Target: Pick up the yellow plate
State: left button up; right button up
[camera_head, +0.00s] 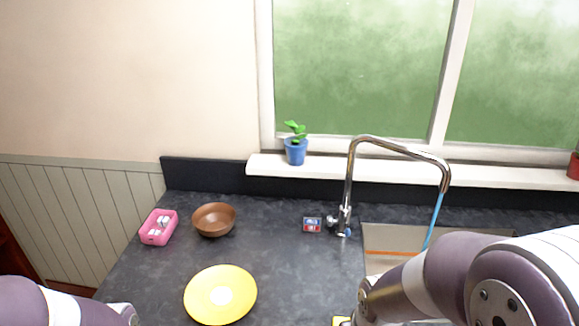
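The yellow plate (201,303) lies flat on the dark countertop, near the bottom of the head view, left of centre. It has a pale round centre and nothing stands on it. My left arm enters at the bottom left, and its gripper is outside the picture. My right arm covers the lower right, in front of the sink, and its gripper is not visible either. Neither arm is seen touching the plate.
A brown bowl (214,220) and a pink container (158,227) with white items stand behind the plate. A blue potted plant (296,150) stands on the windowsill. Counter around the plate is clear.

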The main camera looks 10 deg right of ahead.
aim_at(198, 303)
jog(key=i+j+z, duration=0.3)
jog(key=j, duration=0.95)
jog(key=j+z, duration=0.35)
jog(key=j, duration=0.9)
jog(key=k, duration=0.05)
